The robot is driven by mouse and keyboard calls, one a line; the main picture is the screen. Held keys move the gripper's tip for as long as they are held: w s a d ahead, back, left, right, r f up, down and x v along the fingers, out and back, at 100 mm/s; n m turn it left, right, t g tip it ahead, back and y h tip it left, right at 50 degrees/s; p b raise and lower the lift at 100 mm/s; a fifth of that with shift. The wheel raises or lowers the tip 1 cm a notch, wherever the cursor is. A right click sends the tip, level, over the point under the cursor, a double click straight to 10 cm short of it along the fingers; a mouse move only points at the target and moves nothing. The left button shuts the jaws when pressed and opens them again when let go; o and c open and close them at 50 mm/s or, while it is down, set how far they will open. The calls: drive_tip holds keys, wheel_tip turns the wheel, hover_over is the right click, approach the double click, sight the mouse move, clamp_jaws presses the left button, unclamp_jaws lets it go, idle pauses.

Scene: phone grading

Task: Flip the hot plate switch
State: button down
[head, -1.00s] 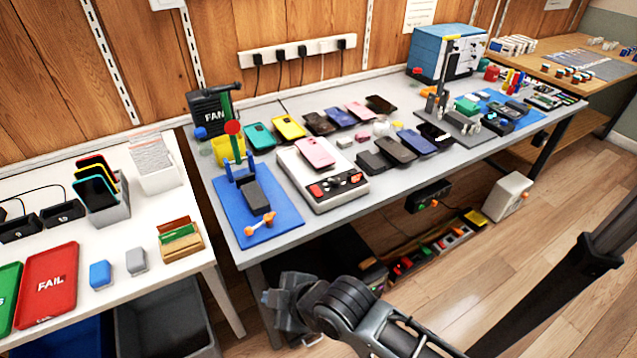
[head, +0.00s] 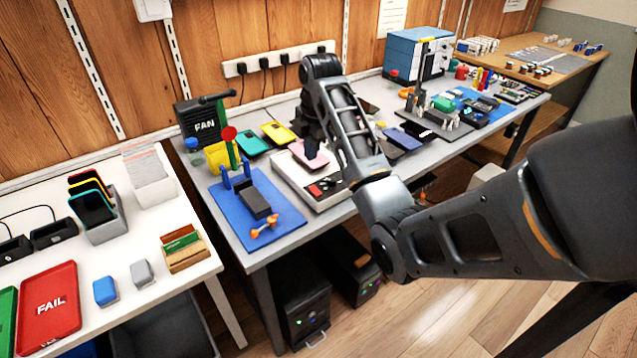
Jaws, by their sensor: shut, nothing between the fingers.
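The white hot plate (head: 290,178) stands on the grey bench in the head view, with a pink phone (head: 318,163) lying on its top. Its dark front panel carries a red switch (head: 315,190); the panel's right end is hidden behind my arm. My gripper (head: 312,146) points down over the hot plate, near the pink phone. It is shut and empty, partly lost against dark things behind it. I cannot tell whether it touches anything.
A blue mat (head: 230,205) with a dark phone and a green-and-red lever press lies left of the hot plate. A black FAN unit (head: 203,125) stands behind it. More phones lie behind and right, partly hidden by my arm.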

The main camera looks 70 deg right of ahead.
sight(313, 187)
drive_tip(key=d+f, duration=0.1)
drive_tip(key=f, duration=0.7)
drive_tip(key=d+f, duration=0.1)
drive_tip(key=f, duration=0.3)
drive_tip(key=shift+w+d+f+b, duration=0.1)
drive_tip(key=shift+w+d+b, duration=0.15)
drive_tip(key=shift+d+b, duration=0.1)
